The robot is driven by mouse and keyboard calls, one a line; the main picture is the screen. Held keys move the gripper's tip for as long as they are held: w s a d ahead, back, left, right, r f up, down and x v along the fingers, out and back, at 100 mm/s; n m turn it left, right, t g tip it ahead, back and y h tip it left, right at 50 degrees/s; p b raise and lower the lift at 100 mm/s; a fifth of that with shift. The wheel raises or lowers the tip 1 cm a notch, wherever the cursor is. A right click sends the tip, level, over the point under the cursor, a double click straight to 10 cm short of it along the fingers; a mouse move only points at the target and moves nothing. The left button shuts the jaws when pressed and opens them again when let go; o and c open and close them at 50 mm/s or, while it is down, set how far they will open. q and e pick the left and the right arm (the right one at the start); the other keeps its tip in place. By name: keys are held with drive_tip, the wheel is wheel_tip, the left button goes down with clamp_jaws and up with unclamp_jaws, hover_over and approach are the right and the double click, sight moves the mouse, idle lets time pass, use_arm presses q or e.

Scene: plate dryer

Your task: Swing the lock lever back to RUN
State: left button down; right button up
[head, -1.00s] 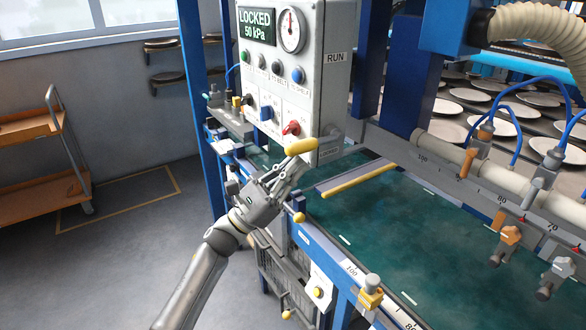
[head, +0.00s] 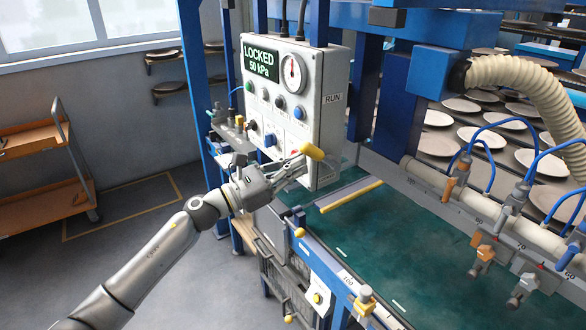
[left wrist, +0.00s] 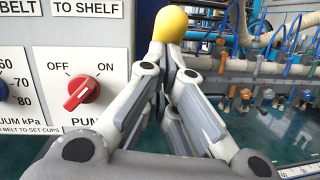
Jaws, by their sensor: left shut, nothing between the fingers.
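The lock lever's yellow grip (head: 312,151) stands in front of the lower right part of the grey control box (head: 333,125), below the RUN label (head: 332,98). The box's display (head: 259,63) reads LOCKED 50 kPa. My left gripper (head: 303,162) is shut and empty, its fingertips against or very close to the yellow grip; contact is not clear. In the left wrist view the yellow grip (left wrist: 170,23) shows just beyond the closed fingertips (left wrist: 171,50). The lever's arm is mostly hidden behind my fingers. My right gripper is not in view.
A red pump switch (left wrist: 82,92) is left of my fingers in the left wrist view. The green belt (head: 390,235) lies below, with a yellow-edged bar (head: 350,196) across it. Suction cup fixtures (head: 483,250) stand at right. Open floor lies left.

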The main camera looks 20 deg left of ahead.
sight(306, 142)
use_arm(q)
drive_tip(key=r, duration=0.1)
drive_tip(key=w+d+r, duration=0.1)
drive_tip(key=r, duration=0.1)
drive_tip(key=w+r, duration=0.1)
drive_tip(key=r, duration=0.1)
drive_tip(key=shift+w+d, duration=0.1)
drive_tip(key=shift+d, duration=0.3)
drive_tip(key=shift+w+d+r+b, duration=0.35)
drive_tip(key=shift+w+d+r, duration=0.2)
drive_tip(key=shift+w+r, duration=0.2)
drive_tip(key=shift+w+d+r, duration=0.45)
drive_tip(key=shift+w+d, duration=0.15)
drive_tip(key=shift+w, duration=0.1)
drive_tip(key=shift+a, duration=0.1)
